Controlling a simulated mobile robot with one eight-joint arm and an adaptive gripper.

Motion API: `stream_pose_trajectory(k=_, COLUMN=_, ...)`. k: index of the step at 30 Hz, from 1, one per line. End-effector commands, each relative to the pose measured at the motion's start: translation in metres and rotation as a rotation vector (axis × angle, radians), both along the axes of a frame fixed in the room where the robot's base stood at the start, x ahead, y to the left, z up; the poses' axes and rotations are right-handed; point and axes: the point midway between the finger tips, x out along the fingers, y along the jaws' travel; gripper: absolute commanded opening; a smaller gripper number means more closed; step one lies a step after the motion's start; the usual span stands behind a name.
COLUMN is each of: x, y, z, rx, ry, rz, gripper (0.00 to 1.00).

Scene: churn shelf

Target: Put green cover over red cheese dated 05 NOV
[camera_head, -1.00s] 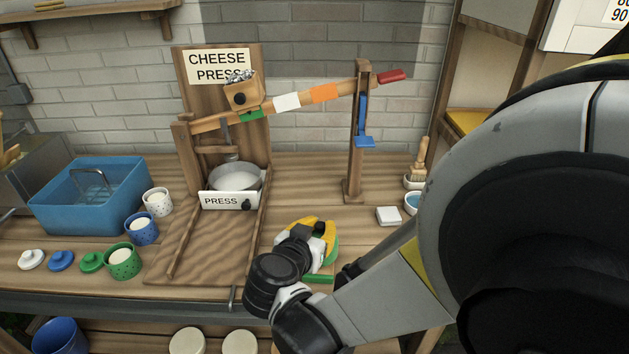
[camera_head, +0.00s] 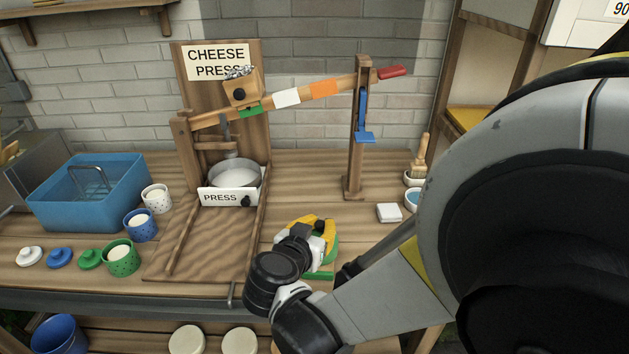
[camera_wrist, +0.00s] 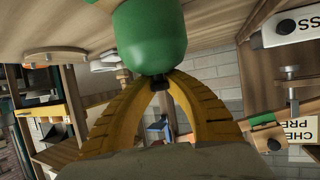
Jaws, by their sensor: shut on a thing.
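My gripper (camera_wrist: 158,82) has yellow fingers that meet on a small dark knob of a green domed cover (camera_wrist: 150,38) in the wrist view. In the head view my gripper (camera_head: 318,232) hangs over the bench front, right of the press board, and the green cover (camera_head: 331,252) shows partly behind it. The cover's underside is hidden. No red cheese and no 05 NOV date can be made out in either view.
The cheese press (camera_head: 235,175) stands mid-bench with its lever (camera_head: 322,89) raised to the right. A blue basin (camera_head: 88,195), several small pots and lids are at left. A white block (camera_head: 389,212) lies right. Pale rounds (camera_head: 187,340) sit on the shelf below.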

Motion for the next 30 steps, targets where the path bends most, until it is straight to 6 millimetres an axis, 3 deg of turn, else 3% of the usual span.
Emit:
stream_pose_trajectory(k=11, x=0.000, y=0.000, z=-0.003, rx=0.000, ry=0.000, rz=0.000, gripper=0.00)
stream_pose_trajectory(k=12, x=0.000, y=0.000, z=-0.003, rx=0.000, ry=0.000, rz=0.000, gripper=0.24)
stream_pose_trajectory(k=14, x=0.000, y=0.000, z=-0.003, rx=0.000, ry=0.000, rz=0.000, gripper=0.40)
stream_pose_trajectory(k=24, x=-0.002, y=0.001, z=-0.002, rx=0.000, ry=0.000, rz=0.001, gripper=0.40)
stream_pose_trajectory(k=30, x=-0.028, y=0.013, z=0.009, rx=0.000, ry=0.000, rz=0.005, gripper=0.40)
